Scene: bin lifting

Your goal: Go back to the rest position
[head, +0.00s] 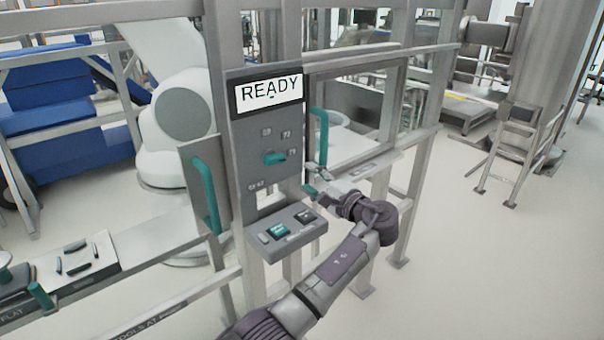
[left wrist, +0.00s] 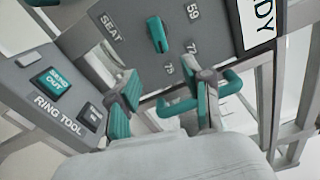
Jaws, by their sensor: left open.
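My left gripper (head: 317,178) is open in front of the right part of the grey control panel (head: 243,140), beside a teal door handle (head: 323,135). In the left wrist view the two fingers of my left gripper (left wrist: 162,98) are spread apart, with nothing clearly held between them. A teal handle (left wrist: 232,84) shows behind the right finger, and I cannot tell whether they touch. The panel's teal selector knob (head: 275,158) also shows in the left wrist view (left wrist: 157,34). My right gripper is not in view.
A READY display (head: 269,93) tops the panel. A button box (head: 286,232) juts out below it. A small open door with a teal handle (head: 207,196) stands left. A white robot arm (head: 180,110) is behind the frame. Floor (head: 480,270) at the right is clear.

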